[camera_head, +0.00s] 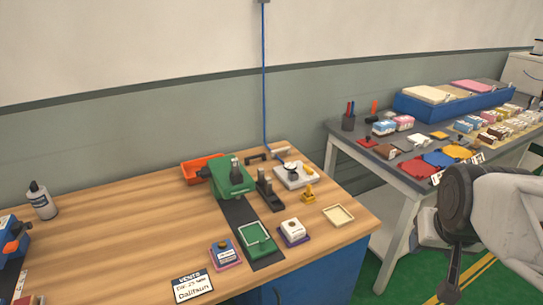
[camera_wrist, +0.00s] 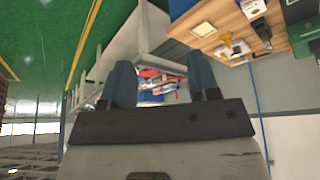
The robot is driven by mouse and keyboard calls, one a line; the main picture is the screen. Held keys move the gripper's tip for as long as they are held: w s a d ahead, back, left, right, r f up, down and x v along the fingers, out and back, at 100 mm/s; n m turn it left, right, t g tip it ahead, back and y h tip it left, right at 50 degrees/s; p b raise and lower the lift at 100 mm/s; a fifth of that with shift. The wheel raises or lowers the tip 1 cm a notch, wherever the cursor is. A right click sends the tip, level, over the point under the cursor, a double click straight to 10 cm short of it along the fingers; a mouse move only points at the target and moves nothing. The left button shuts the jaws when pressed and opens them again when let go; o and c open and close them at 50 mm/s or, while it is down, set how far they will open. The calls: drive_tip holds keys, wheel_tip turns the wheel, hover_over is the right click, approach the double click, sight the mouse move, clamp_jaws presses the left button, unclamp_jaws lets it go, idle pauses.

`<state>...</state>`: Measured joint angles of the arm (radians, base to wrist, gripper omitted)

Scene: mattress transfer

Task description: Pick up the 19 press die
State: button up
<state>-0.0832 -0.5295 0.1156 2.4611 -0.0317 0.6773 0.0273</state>
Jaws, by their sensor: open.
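No number 19 is legible, so I cannot tell which piece is the 19 press die. On the wooden bench are a blue-and-pink block (camera_head: 225,256), a purple-based block with a white top (camera_head: 293,232), a green framed tray (camera_head: 257,243) and a beige frame (camera_head: 338,215). A green press (camera_head: 232,178) stands behind them, with a small yellow piece (camera_head: 309,195) to its right. My gripper (camera_wrist: 163,82) is open and empty in the wrist view, its two blue-grey fingers apart. In the head view my arm is at the right, clear of the bench.
A grey table (camera_head: 365,140) at the right holds several coloured pads, boxes and a blue tray (camera_head: 440,108). An orange bin (camera_head: 200,168), a white scale-like device (camera_head: 296,176) and a bottle (camera_head: 41,200) stand on the bench. The bench's left middle is clear.

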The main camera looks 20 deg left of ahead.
sight(236, 163)
drive_tip(key=w+a+f+n+t+y, duration=0.2)
drive_tip(key=w+a+t, duration=0.1)
drive_tip(key=w+a, duration=0.8)
drive_tip(key=w+a+f+n+t+y, duration=0.1)
drive_tip(key=w+a+n+t+y, duration=0.15)
drive_tip(key=w+a, duration=0.85)
drive_tip(key=w+a+f+n+y, duration=0.1)
drive_tip(key=a+f+y, duration=0.1)
drive_tip(key=a, duration=0.7)
drive_tip(key=w+a+f+n+t+y, duration=0.1)
drive_tip(key=a+f+y, duration=0.2)
drive_tip(key=a, duration=0.6)
drive_tip(key=w+a+f+n+t+y, duration=0.1)
drive_tip(key=a+f+y, duration=0.1)
drive_tip(key=a, duration=0.6)
drive_tip(key=shift+a+f+n+t+y, duration=0.15)
drive_tip(key=shift+a+n+t+y, duration=0.1)
drive_tip(key=shift+a+n+y, duration=0.25)
drive_tip(key=shift+d, duration=0.1)
drive_tip(key=shift+w, duration=0.15)
drive_tip(key=shift+x, duration=1.25)
drive_tip(key=shift+x, duration=2.6)
